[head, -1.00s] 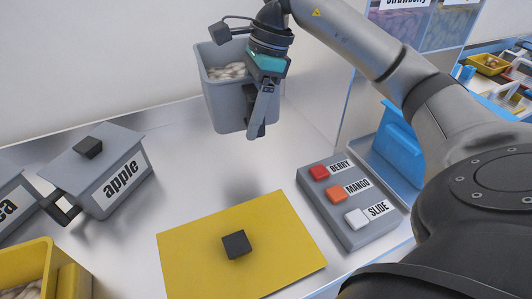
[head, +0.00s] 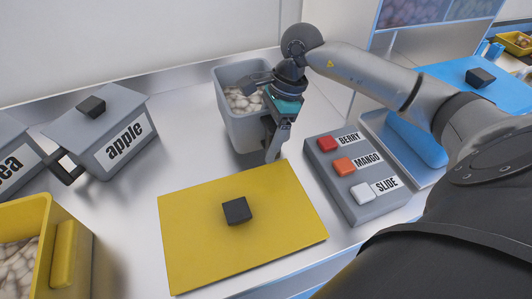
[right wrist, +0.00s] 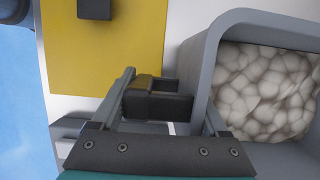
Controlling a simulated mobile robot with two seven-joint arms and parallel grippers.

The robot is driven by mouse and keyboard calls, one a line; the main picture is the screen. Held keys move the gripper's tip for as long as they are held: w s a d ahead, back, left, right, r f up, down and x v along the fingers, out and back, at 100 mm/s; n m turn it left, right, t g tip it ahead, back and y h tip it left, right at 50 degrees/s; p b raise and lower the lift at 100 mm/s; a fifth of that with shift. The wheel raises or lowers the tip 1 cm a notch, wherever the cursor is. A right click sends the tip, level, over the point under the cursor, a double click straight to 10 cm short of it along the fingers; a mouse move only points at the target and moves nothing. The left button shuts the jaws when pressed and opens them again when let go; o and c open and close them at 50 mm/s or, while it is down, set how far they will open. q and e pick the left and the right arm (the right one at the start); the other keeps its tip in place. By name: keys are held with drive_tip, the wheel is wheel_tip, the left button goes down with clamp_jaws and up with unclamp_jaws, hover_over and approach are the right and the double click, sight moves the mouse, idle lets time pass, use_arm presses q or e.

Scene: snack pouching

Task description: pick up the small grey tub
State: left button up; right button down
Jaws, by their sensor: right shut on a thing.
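The small grey tub (head: 236,125) stands upright near the back of the table in the head view, filled with pale lumps. It also shows at the right of the right wrist view (right wrist: 205,70). My right gripper (head: 272,150) is at the tub's right side, shut on its dark handle (right wrist: 155,100), with a finger on either side. The gripper hides part of the tub's near side. I cannot tell whether its base touches the table. My left gripper is not in view.
A yellow lid (head: 190,240) with a black knob lies in front. A grey button box (head: 345,200) labelled BERRY, MANGO and SLIDE stands right. A lidded grey apple tub (head: 85,140) stands left. A yellow bin (head: 75,225) is at the lower left. The table between is clear.

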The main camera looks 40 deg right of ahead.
drive_tip(key=shift+f, duration=2.25)
drive_tip(key=shift+f+b, duration=0.1)
drive_tip(key=shift+b, duration=0.3)
unclamp_jaws()
